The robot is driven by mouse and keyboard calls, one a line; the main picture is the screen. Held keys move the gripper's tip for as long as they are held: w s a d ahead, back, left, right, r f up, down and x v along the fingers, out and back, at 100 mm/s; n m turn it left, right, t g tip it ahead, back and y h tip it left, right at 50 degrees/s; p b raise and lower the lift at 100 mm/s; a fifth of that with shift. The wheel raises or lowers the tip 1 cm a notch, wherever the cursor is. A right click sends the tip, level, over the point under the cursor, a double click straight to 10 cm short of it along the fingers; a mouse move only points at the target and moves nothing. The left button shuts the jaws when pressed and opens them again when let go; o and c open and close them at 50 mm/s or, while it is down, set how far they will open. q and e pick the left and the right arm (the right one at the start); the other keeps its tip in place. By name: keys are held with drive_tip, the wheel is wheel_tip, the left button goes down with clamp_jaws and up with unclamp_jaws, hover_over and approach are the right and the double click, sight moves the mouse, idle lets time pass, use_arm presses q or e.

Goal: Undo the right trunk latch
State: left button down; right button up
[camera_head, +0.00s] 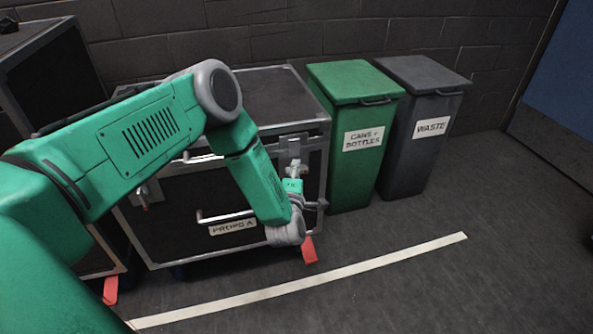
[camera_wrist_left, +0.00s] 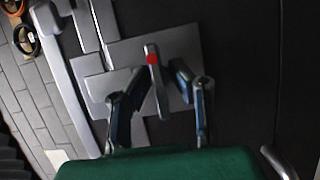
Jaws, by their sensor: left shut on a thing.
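The trunk (camera_head: 270,92) is a black case with metal edges and a "PROPS A" label, standing against the wall with its lid down. Its right latch (camera_head: 293,146) is a grey metal fitting at the upper right of the front. In the left wrist view the latch lever (camera_wrist_left: 154,78) is a grey bar with a red spot, in front of a grey plate (camera_wrist_left: 118,52). My left gripper (camera_head: 294,172) is at this latch. In the left wrist view its fingers (camera_wrist_left: 160,85) are on both sides of the lever, shut on it. My right gripper is out of view.
A green "CANS + BOTTLES" bin (camera_head: 346,165) stands close to the trunk's right side, with a dark "WASTE" bin (camera_head: 420,150) beside it. A second black case (camera_head: 55,85) is at the left. Open floor with a white line (camera_head: 340,275) lies in front.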

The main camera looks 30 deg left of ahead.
use_arm(q)
drive_tip(key=shift+s+d+f+m+g+p, duration=0.1)
drive_tip(key=shift+d+m+g+p, duration=0.25)
drive_tip(key=shift+m+p, duration=0.5)
drive_tip(key=shift+d+f+m+h+p, duration=0.1)
drive_tip(key=shift+m+h+p, duration=0.2)
drive_tip(key=shift+m, duration=0.15)
drive_tip(key=shift+s+f, duration=0.1)
drive_tip(key=shift+f, duration=0.05)
drive_tip(key=c, duration=1.7)
unclamp_jaws()
drive_tip(key=shift+r, duration=0.2)
drive_tip(key=v, duration=1.1)
drive_tip(key=shift+s+d, duration=0.2)
drive_tip(key=shift+s, duration=0.05)
